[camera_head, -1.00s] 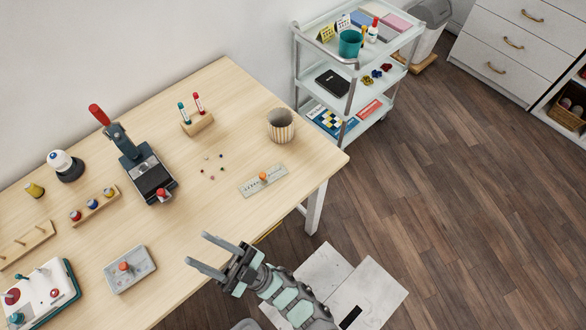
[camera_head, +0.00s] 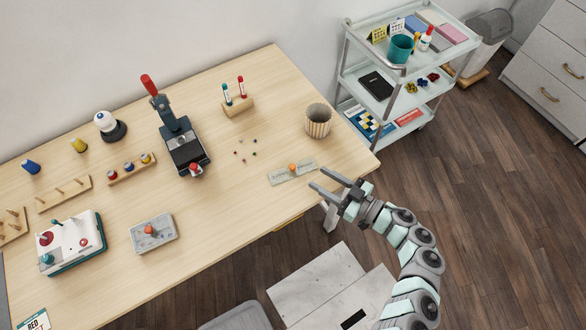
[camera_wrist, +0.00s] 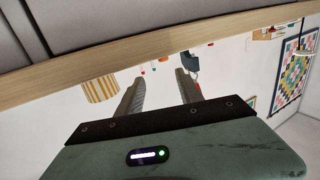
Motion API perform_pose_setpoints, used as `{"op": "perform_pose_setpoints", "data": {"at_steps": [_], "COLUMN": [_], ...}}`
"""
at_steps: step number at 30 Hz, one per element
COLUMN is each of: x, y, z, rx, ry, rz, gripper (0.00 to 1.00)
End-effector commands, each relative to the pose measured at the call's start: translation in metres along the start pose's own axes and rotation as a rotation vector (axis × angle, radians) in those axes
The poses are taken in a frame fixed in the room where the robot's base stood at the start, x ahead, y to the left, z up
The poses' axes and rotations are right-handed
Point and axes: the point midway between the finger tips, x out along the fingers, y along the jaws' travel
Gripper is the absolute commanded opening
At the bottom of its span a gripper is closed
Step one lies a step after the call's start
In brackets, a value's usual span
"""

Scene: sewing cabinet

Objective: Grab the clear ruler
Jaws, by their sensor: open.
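The clear ruler (camera_head: 281,175) is a pale, see-through strip with dark marks, lying flat near the table's right front edge. An orange knob (camera_head: 292,167) stands on it. My gripper (camera_head: 319,179) is open and empty, just right of the ruler and apart from it, near the table edge. In the wrist view the two grey fingers (camera_wrist: 160,90) are spread with nothing between them. I cannot make out the ruler in the wrist view.
The wooden table (camera_head: 225,205) has a striped cup (camera_head: 318,122) behind the ruler and several small pins (camera_head: 245,152) to its left. A grey tray with an orange knob (camera_head: 153,233) lies further left. A shelf cart (camera_head: 400,75) stands behind right.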

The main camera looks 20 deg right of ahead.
Motion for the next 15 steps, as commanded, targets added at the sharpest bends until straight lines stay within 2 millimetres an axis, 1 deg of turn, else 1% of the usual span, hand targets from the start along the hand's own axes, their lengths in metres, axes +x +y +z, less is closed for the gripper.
{"op": "perform_pose_setpoints", "data": {"at_steps": [7, 15], "x": [0.039, 0.062], "y": [-0.003, -0.006], "z": [0.002, 0.004], "rx": [0.000, -0.002], "ry": [0.003, 0.006], "rz": [-0.005, -0.008], "gripper": [0.43, 0.43]}}
